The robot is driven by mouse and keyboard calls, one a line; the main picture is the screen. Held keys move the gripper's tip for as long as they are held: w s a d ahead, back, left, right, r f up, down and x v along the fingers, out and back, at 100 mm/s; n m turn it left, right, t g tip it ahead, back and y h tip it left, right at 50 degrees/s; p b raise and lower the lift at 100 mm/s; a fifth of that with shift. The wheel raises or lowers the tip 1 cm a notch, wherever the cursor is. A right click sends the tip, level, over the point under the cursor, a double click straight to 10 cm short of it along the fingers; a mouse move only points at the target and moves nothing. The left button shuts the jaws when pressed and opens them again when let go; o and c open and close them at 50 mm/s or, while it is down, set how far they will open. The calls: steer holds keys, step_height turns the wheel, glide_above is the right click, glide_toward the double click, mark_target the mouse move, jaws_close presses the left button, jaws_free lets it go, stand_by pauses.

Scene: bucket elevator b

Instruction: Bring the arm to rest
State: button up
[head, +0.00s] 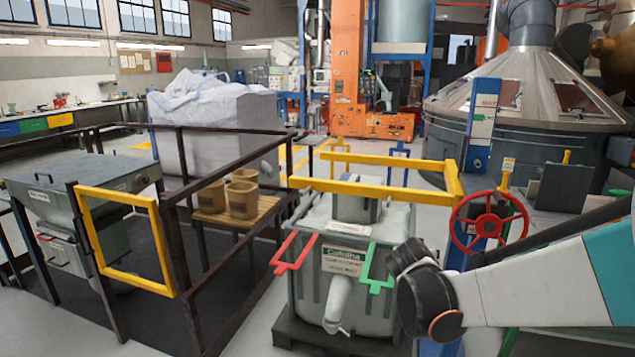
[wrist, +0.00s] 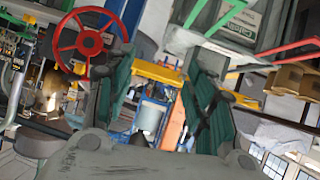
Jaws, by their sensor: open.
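The gripper cannot be made out in the head view. The wrist picture is tilted and largely upside down. It shows the red handwheel (wrist: 82,45) at upper left, behind the left finger, and the grey tank (wrist: 235,25) at upper right.
The red handwheel (head: 489,222) and grey tank (head: 310,270) with red and green handles stand close to my arm. A yellow rail (head: 370,188) crosses above the tank. Dark railings (head: 190,280) enclose buckets (head: 243,200) at left. A large round vessel (head: 520,130) stands behind.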

steer(key=s+a+n+g+y, duration=0.1)
steer(key=s+a+y, duration=0.1)
steer(key=s, duration=1.4)
steer(key=s+a+n+g+y, duration=0.2)
steer(key=s+a+y, duration=0.1)
steer(key=s, duration=1.4)
steer(key=shift+r+g, duration=0.2)
steer(key=shift+g, duration=0.1)
